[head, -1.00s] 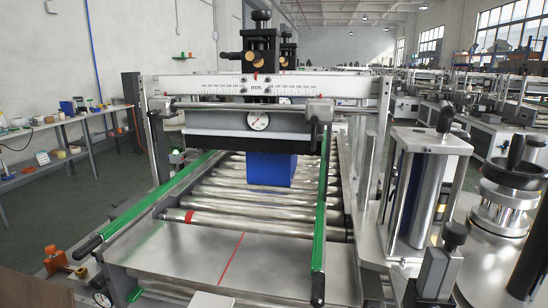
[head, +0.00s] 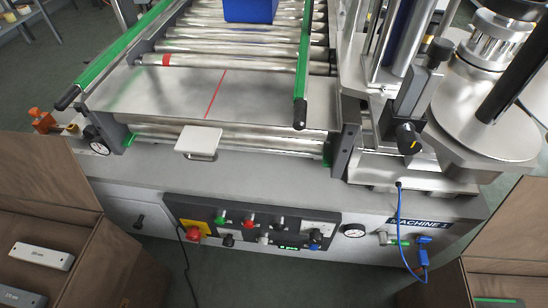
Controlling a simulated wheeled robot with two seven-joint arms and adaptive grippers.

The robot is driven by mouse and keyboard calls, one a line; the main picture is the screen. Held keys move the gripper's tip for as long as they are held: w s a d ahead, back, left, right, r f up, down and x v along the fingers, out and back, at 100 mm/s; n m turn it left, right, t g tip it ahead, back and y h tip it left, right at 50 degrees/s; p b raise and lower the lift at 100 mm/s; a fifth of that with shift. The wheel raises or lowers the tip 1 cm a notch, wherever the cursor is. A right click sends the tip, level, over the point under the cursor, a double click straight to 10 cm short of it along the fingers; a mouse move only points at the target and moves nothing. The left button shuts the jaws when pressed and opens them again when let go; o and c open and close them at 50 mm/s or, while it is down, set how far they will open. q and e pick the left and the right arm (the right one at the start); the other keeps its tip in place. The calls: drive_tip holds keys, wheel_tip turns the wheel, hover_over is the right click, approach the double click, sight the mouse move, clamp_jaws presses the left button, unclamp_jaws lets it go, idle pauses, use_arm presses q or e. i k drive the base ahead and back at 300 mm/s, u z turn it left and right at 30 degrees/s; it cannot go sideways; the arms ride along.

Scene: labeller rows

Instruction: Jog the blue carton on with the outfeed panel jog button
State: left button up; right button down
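The blue carton (head: 250,9) sits on the rollers of the conveyor at the top edge of the head view, its upper part cut off. The control panel (head: 246,228) is on the front of the machine below the outfeed end. It carries a red mushroom button (head: 193,234) on yellow, a green button (head: 222,217), a red button (head: 250,219), a white button (head: 263,238) and several dark knobs. Its labels are too small to read, so I cannot tell which one is the jog button. Neither of my grippers is in view.
A steel plate with a red line (head: 216,95) lies at the conveyor's near end, between green side rails (head: 303,55). Open brown boxes stand at lower left (head: 75,188) and lower right (head: 505,240). A blue cable (head: 399,225) hangs at the right.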

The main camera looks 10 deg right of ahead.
sight(277, 228)
drive_tip(key=k, duration=1.3)
drive_tip(key=u, duration=0.7)
drive_tip(key=i, duration=1.3)
drive_tip(key=z, duration=0.65)
